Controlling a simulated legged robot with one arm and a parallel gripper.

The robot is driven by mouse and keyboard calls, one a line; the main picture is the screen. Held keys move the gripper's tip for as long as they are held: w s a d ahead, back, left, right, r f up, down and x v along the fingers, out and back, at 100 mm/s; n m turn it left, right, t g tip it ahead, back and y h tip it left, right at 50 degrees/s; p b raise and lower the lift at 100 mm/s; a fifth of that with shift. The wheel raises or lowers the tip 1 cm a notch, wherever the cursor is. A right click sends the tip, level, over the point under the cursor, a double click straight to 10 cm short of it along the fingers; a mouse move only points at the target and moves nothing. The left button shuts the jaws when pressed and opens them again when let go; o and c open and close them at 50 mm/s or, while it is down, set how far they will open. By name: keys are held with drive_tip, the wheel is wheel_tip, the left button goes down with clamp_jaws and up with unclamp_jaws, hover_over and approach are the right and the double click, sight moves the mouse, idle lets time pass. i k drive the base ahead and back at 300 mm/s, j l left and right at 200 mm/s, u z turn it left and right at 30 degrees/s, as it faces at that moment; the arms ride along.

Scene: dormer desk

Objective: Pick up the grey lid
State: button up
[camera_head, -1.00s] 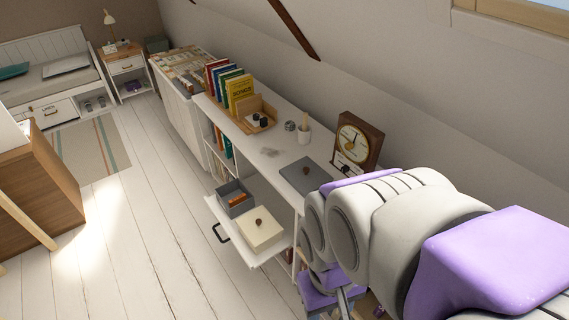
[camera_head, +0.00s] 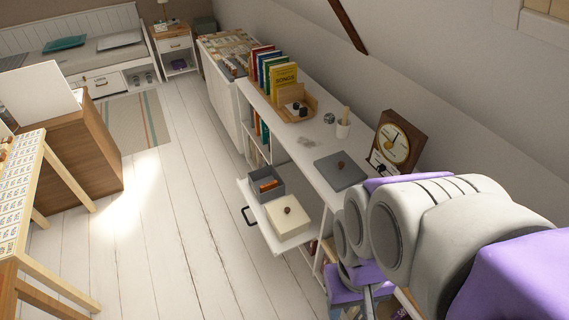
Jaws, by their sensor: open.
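The grey lid (camera_head: 340,172) lies flat on the white desk top, with a small dark round knob at its middle. It is between the clock and the desk's front edge. A grey open box (camera_head: 266,186) with orange things in it sits in the pulled-out drawer (camera_head: 246,190) below. Beside it is a cream box with a lid and a brown knob (camera_head: 288,218). My arm reaches in from the right. My gripper (camera_head: 372,302) is low at the bottom, in front of the desk and below the lid, partly hidden by my arm; it is apart from the lid.
A clock (camera_head: 397,142) stands behind the lid. A white cup (camera_head: 343,129), a wooden tray (camera_head: 292,108) and upright books (camera_head: 276,75) stand farther along the desk. The open drawer juts over the floor. The plank floor (camera_head: 180,220) is clear; a table (camera_head: 32,215) stands at left.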

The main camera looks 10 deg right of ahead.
sight(340, 171)
drive_tip(key=i+j+z, duration=0.1)
drive_tip(key=z, duration=0.3)
drive_tip(key=i+j+z, duration=0.1)
drive_tip(key=z, duration=0.3)
drive_tip(key=i+j+z, duration=0.1)
drive_tip(key=j, duration=0.25)
drive_tip(key=i+j, duration=0.3)
drive_tip(key=i+j+z, duration=0.15)
drive_tip(key=j, duration=0.25)
drive_tip(key=i+j+z, duration=0.1)
drive_tip(key=i+j, duration=0.3)
drive_tip(key=j, duration=0.35)
drive_tip(key=i+z, duration=0.05)
